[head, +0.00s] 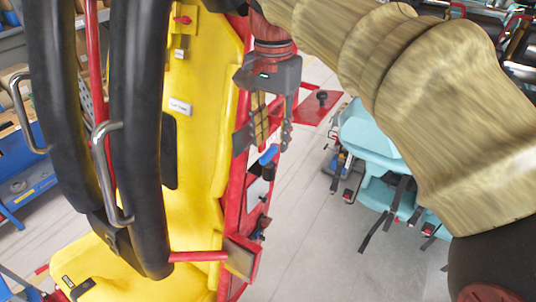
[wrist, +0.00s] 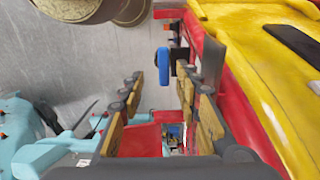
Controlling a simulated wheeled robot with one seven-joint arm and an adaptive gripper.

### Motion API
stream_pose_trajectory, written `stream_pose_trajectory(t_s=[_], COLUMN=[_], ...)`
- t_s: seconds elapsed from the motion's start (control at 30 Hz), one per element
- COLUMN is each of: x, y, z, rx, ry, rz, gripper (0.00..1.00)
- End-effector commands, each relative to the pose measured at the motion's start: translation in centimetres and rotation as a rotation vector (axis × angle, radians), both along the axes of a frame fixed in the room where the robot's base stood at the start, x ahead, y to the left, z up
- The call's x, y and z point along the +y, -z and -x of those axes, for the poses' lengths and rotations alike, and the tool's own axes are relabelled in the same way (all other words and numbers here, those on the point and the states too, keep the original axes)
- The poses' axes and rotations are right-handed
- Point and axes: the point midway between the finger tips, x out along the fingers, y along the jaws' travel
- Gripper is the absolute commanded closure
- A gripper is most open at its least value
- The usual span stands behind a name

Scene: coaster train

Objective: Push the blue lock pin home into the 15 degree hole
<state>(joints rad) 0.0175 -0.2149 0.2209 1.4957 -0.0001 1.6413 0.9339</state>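The blue lock pin (head: 268,155) shows as a short blue handle at the red seat frame (head: 231,190), beside the yellow seat shell. It also shows in the wrist view (wrist: 164,66), beyond and between my fingertips. My gripper (head: 272,138) points down just above the pin in the head view. In the wrist view my gripper (wrist: 161,84) is open, with a finger on each side and a clear gap between them. I see no contact with the pin. The 15 degree hole and its marking cannot be made out, and how deep the pin sits is unclear.
The yellow seat (head: 195,130) and its black restraint (head: 140,150) stand close on the left. A red bracket (head: 240,258) juts out below. A teal seat (head: 370,135) with black straps stands at right. Grey floor (head: 300,230) is open between them.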

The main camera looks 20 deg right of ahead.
Motion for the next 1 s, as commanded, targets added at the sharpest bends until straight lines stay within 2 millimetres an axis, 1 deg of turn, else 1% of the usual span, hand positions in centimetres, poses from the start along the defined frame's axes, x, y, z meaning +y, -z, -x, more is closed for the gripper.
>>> stream_pose_trajectory(t_s=[0.3,0.4,0.67,1.0], x=[0.6,0.6,0.6,0.6], y=[4.1,4.9,5.1,5.1], z=[-0.1,-0.1,-0.2,-0.2], rx=[0.000,0.000,-0.002,-0.001], ry=[0.000,0.000,-0.001,-0.001], rz=[0.000,0.000,0.000,0.000], gripper=[0.67,0.67,0.67,0.86])
